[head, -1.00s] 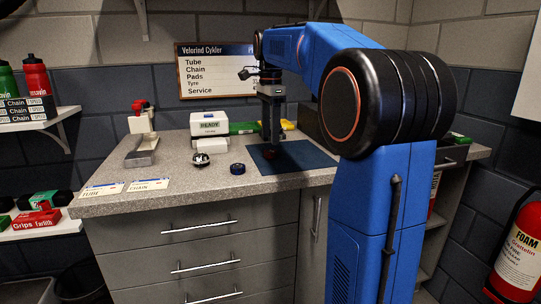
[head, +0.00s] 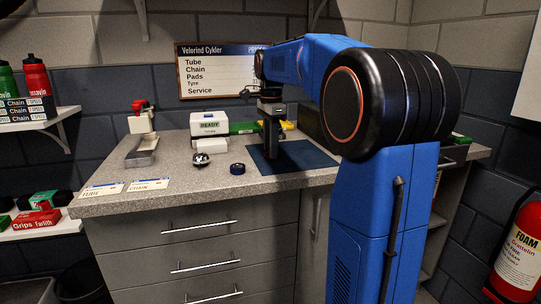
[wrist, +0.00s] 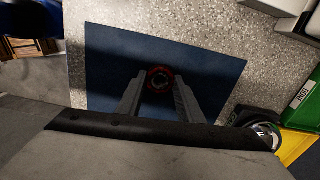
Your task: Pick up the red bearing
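The red bearing (wrist: 160,79) is a dark ring with a red rim, lying on the blue mat (wrist: 110,60) in the wrist view. My gripper (wrist: 160,90) is open, with one grey finger on each side of the bearing's near part. Whether the fingers touch it cannot be told. In the head view my gripper (head: 272,152) points straight down over the mat (head: 310,158), its tips close to the mat. The bearing is hidden behind the fingers there.
A blue-rimmed bearing (head: 237,169) and a silvery round part (head: 201,159) sit on the bench left of the mat. A white READY box (head: 209,125) stands behind them. A grey tray (head: 141,158) and two label cards are at the left. Green and yellow boxes (wrist: 304,100) lie beside the mat.

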